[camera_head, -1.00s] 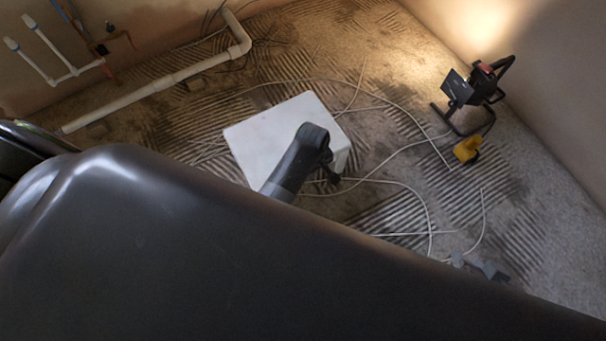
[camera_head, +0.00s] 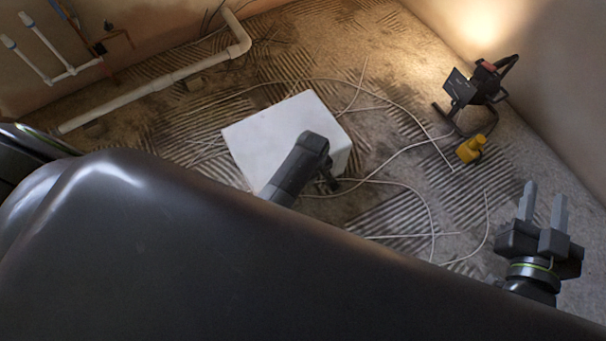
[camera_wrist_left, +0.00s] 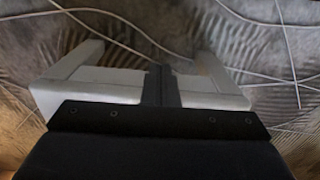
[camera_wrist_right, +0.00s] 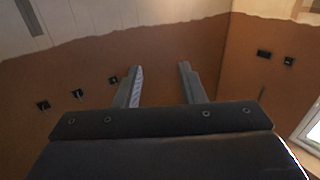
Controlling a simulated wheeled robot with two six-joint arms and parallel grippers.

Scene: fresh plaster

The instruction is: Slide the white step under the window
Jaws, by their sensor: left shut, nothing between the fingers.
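The white step (camera_head: 270,135) stands on the ribbed floor in the middle of the head view, a pale box shape with a flat top. My left arm reaches over its near right part and hides some of it. My left gripper (camera_head: 331,184) is mostly hidden behind its own arm link, by the step's right side. In the left wrist view its fingers (camera_wrist_left: 162,85) are shut with white parts of the step (camera_wrist_left: 212,92) on both sides; contact cannot be told. My right gripper (camera_head: 545,205) is open and empty at the lower right. A white-framed window (camera_wrist_right: 306,132) shows at the right wrist view's edge.
Thin pale cables (camera_head: 410,147) loop over the floor right of the step. A black work lamp (camera_head: 478,88) and a yellow object (camera_head: 470,149) stand near the right wall. A white pipe (camera_head: 160,83) runs along the back left wall. My dark body hides the foreground.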

